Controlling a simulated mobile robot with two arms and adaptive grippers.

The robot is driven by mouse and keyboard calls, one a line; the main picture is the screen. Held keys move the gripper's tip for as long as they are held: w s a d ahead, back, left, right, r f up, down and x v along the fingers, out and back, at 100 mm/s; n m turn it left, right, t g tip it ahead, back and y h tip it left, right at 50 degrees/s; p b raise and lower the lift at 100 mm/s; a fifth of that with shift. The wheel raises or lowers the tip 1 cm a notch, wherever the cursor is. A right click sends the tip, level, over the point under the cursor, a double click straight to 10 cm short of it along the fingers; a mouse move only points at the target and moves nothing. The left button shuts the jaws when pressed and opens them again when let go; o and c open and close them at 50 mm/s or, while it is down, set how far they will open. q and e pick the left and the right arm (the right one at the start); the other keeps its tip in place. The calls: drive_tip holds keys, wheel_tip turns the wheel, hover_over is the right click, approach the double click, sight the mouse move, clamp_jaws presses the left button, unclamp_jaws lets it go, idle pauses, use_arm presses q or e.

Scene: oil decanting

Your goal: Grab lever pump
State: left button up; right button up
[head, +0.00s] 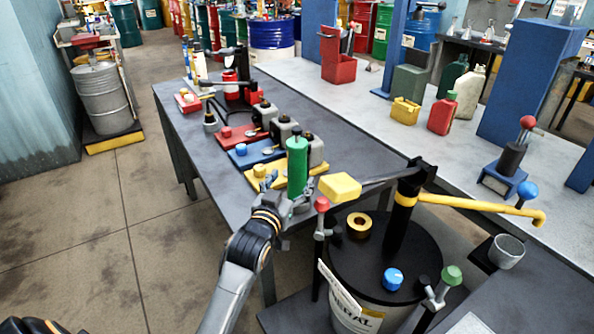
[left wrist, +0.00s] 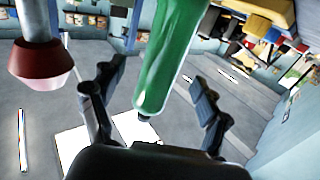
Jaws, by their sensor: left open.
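The lever pump (head: 405,215) stands on the drum at the right, a black column with a yellow collar and a yellow spout pointing right. Its grey lever runs left behind a yellow block (head: 340,187). An upright green cylinder (head: 297,160) stands left of that block and looks like the lever's grip; the join is hidden. My left gripper (head: 290,200) is open at the green cylinder's lower end. In the left wrist view the green cylinder (left wrist: 172,60) hangs between the two spread fingers (left wrist: 152,100), with gaps on both sides. My right gripper does not show.
The grey table (head: 180,125) holds colored trays and dark containers behind the gripper.

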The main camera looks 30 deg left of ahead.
sight(293, 174)
use_arm(q)
drive_tip(key=w, duration=0.2)
drive_tip(key=w+a, duration=0.1)
drive_tip(key=w, duration=0.2)
drive_tip(key=shift+p, duration=0.4)
drive_tip(key=shift+r, duration=0.1)
drive_tip(key=shift+c, duration=0.5)
drive_tip(key=c, duration=1.5)
drive_tip(key=shift+r, duration=0.1)
clamp_jaws()
